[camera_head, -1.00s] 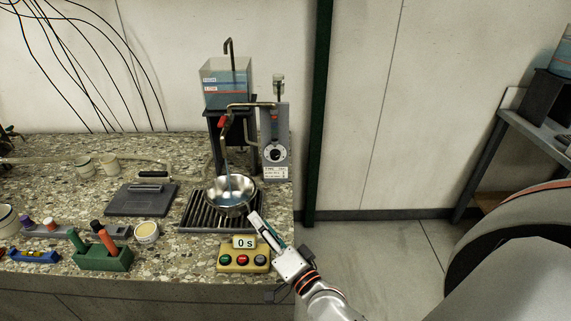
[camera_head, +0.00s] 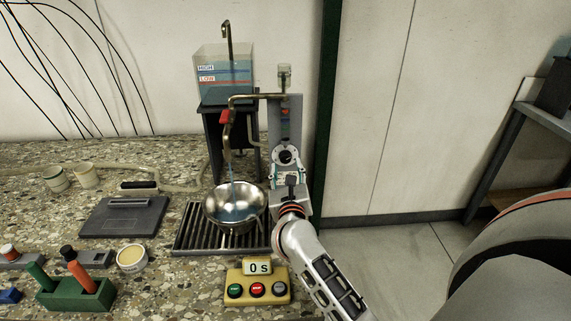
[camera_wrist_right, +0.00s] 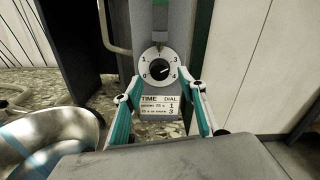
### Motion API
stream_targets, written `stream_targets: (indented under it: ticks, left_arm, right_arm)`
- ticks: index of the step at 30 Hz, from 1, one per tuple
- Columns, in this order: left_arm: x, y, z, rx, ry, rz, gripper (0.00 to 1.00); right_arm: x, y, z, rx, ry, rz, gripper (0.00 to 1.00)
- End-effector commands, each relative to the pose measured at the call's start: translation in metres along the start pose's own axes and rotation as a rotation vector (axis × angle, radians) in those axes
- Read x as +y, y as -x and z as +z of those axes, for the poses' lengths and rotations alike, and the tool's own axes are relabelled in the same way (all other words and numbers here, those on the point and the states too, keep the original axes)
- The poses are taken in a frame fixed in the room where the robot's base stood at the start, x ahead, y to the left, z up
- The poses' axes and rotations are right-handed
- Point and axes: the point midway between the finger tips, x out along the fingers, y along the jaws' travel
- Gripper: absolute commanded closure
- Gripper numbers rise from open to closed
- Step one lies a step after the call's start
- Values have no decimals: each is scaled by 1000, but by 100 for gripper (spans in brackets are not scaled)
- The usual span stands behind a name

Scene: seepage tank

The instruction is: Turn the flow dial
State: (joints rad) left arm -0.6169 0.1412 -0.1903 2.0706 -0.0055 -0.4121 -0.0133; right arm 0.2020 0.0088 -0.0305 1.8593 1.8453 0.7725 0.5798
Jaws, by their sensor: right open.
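The flow dial (camera_head: 286,155) is a round white face with a dark knob on the grey upright panel. In the right wrist view the dial (camera_wrist_right: 160,72) shows numbers around a black knob with a light pointer mark, above a label reading TIME DIAL (camera_wrist_right: 160,103). My right gripper (camera_head: 287,172) is just in front of and below the dial. In the right wrist view its two teal-lined fingers (camera_wrist_right: 160,88) are spread apart with nothing between them. The fingers frame the label and the lower panel. My left gripper is not in view.
A steel bowl (camera_head: 236,207) with bluish liquid sits on a slatted drain (camera_head: 190,236), left of my right gripper. A bent pipe with a red lever (camera_head: 225,117) hangs above it. A timer box (camera_head: 257,286) reads 0 s. A clear tank (camera_head: 225,80) stands behind.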

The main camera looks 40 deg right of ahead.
Motion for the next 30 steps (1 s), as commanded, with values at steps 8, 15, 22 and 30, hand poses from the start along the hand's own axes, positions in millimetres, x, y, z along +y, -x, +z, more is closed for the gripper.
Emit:
stream_targets:
  ticks: [8, 15, 22, 30]
  left_arm:
    - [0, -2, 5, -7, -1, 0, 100]
    - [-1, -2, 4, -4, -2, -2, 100]
    - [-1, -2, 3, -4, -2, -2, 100]
    - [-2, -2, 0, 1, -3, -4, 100]
  right_arm:
    - [0, -29, -1, 0, 4, 0, 59]
    - [0, -32, -1, 0, 4, 0, 59]
    - [0, -32, -1, 0, 4, 0, 98]
    - [0, -32, 0, -1, 14, 0, 98]
